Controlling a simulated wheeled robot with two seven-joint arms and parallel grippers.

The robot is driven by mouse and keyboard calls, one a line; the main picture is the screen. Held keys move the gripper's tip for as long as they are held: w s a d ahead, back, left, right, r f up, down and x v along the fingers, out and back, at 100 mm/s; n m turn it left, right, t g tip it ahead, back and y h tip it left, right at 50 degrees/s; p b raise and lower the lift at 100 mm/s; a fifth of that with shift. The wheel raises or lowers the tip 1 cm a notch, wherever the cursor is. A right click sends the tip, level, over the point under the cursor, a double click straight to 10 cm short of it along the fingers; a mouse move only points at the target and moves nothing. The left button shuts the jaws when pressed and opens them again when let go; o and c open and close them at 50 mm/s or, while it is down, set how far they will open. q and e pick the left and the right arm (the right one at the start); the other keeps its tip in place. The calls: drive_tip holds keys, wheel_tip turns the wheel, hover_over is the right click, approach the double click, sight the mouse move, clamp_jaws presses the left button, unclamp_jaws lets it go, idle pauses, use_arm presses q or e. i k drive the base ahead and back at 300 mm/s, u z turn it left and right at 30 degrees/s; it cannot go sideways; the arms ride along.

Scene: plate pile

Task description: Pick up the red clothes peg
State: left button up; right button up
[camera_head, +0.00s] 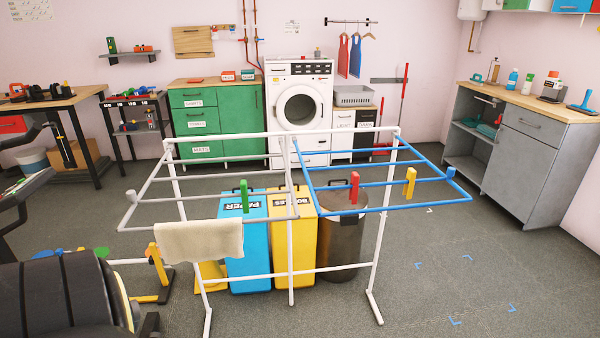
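The red clothes peg (354,187) stands upright, clipped on the blue wing of a drying rack (375,182), at the middle right of the head view. A yellow peg (409,183) is on the same wing to its right. A green peg (245,196) is on the rack's white left wing. Neither of my grippers shows in the head view.
Behind the rack's lower part stand a blue bin (247,262), a yellow bin (302,262) and a dark round bin (341,250). A beige towel (200,241) hangs at the left. A large dark rounded object fills the lower left. Floor at the right is clear.

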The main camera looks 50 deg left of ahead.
sight(354, 194)
drive_tip(key=u, duration=1.05)
drive_tip(key=i, duration=0.95)
drive_tip(key=u, duration=0.75)
